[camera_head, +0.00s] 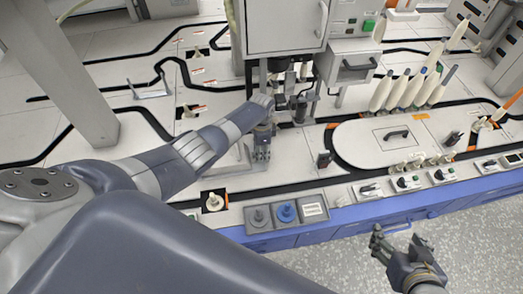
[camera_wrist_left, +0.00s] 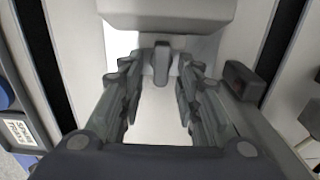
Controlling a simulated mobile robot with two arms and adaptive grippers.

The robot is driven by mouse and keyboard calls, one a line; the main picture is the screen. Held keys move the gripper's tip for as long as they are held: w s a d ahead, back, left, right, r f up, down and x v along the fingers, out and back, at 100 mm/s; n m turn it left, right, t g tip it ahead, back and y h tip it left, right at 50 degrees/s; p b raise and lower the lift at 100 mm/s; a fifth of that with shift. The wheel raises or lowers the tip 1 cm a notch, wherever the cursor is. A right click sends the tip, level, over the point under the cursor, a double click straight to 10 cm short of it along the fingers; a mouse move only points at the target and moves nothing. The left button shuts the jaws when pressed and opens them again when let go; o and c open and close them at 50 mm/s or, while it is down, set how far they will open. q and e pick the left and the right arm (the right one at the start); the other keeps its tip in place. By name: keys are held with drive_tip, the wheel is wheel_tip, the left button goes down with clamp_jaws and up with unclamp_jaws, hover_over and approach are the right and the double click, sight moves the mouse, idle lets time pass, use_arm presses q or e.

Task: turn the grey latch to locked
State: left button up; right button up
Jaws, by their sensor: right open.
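In the left wrist view a small upright grey lever (camera_wrist_left: 161,62), which looks like the grey latch, stands on a pale plate below a grey housing. My left gripper (camera_wrist_left: 159,84) is open, with a fingertip on either side of the lever and a gap to each. In the head view my left gripper (camera_head: 262,146) is at the work surface below the grey cabinet; I cannot make out the latch there. My right gripper (camera_head: 382,240) is open and empty, in front of the bench's blue edge, over the floor.
A dark block-like handle (camera_wrist_left: 245,82) stands just right of my left gripper; it also shows in the head view (camera_head: 324,160). A tray with a blue knob (camera_head: 286,212) lies at the front edge. Several white bobbins (camera_head: 397,92) stand at the right. A grey cabinet (camera_head: 282,27) overhangs.

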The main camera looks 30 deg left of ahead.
use_arm(q)
drive_tip(key=shift+r, duration=0.1)
wheel_tip(320, 180, up, 12)
idle(0.8)
idle(0.4)
